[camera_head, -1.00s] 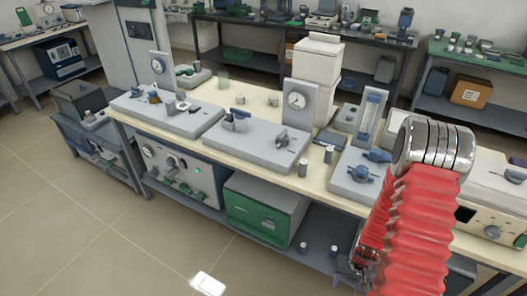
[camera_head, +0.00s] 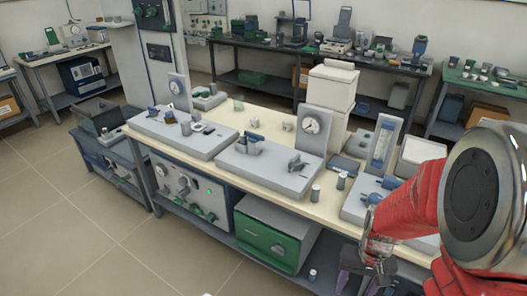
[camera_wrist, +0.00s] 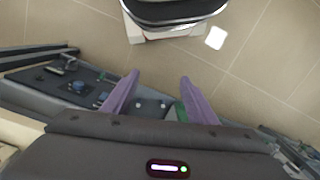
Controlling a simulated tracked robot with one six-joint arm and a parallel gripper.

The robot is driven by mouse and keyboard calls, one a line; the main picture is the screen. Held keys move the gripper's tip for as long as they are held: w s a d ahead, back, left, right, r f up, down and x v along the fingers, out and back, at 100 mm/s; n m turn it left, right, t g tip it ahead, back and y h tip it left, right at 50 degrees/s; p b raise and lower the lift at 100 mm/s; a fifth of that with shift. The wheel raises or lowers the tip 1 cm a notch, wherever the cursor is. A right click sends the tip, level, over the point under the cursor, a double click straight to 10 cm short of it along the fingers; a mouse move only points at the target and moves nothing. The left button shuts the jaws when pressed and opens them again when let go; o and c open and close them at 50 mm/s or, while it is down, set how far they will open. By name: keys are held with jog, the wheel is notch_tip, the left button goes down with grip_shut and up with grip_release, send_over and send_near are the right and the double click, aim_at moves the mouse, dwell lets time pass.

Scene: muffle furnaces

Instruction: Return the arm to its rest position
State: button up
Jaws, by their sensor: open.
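My arm in its red ribbed sleeve (camera_head: 412,205) is bent at the right of the head view, with a large metal joint close to the camera. My gripper (camera_head: 358,284) hangs low in front of the bench, partly cut off by the lower picture edge. In the wrist view, my gripper (camera_wrist: 158,88) shows two purple fingers spread apart with nothing between them. Beyond the fingers are floor and bench parts below.
A long bench (camera_head: 225,148) carries grey instrument units and a dial gauge (camera_head: 311,126). A green-fronted box (camera_head: 268,243) sits on its lower shelf. A small side table (camera_head: 112,165) stands left. Tiled floor (camera_head: 60,235) is clear at front left.

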jog(key=s+a+r+n+t, duration=0.1)
jog(key=s+a+r+t, duration=0.1)
jog(key=r, duration=0.6)
jog(key=s+a+r+n+t, duration=0.1)
jog(key=a+r, duration=0.3)
jog(key=r, duration=0.4)
jog(key=s+a+r+n+t, duration=0.1)
jog(key=s+a+r+t, duration=0.1)
jog(key=r, duration=0.7)
jog(key=shift+s+a+t+h, duration=0.3)
jog(key=shift+s+a+t, duration=0.1)
jog(key=shift+t, duration=0.3)
jog(key=shift+c, duration=0.4)
